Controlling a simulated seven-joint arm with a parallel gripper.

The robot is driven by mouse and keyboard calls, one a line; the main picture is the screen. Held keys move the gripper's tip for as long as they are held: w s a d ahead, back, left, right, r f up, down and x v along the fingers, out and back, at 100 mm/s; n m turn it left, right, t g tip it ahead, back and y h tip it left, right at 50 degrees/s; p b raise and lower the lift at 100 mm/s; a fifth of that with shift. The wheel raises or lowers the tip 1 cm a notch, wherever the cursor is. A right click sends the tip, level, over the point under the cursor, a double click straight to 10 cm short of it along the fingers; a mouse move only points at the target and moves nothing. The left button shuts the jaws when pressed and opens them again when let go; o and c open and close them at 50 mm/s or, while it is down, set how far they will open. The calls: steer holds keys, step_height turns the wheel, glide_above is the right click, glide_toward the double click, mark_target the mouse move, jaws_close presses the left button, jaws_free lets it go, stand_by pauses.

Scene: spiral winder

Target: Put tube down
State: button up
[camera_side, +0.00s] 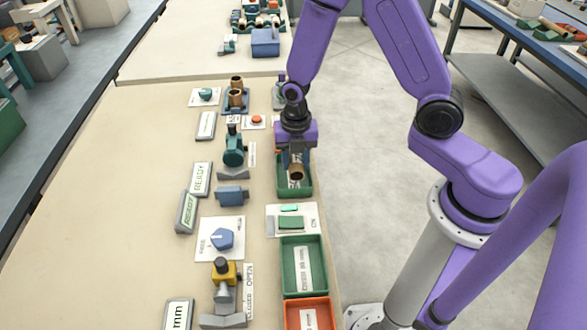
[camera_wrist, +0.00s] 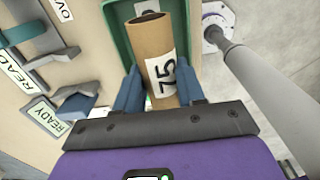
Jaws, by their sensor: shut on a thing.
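My gripper (camera_wrist: 160,92) is shut on a brown cardboard tube (camera_wrist: 152,38) with a white label reading 75. In the side view my gripper (camera_side: 296,160) is over a green tray (camera_side: 308,184), and the tube's open end (camera_side: 296,173) shows below the jaws. In the wrist view the green tray (camera_wrist: 122,50) lies under and around the tube. I cannot tell whether the tube touches the tray floor.
A second green tray (camera_side: 303,239) and an orange tray (camera_side: 308,302) stand nearer along the table edge. A blue knob (camera_side: 222,239), a yellow-topped clamp (camera_side: 225,273) and READY signs (camera_side: 200,179) lie left. Bare table (camera_side: 110,200) is further left.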

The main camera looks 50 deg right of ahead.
mark_target(293, 158)
steer(key=shift+w+f, duration=0.3)
steer(key=shift+f, duration=1.55)
steer(key=shift+f, duration=0.35)
steer(key=o, duration=0.7)
steer(key=shift+o, duration=0.2)
step_height(293, 158, up, 13)
steer(key=shift+a+f, duration=0.1)
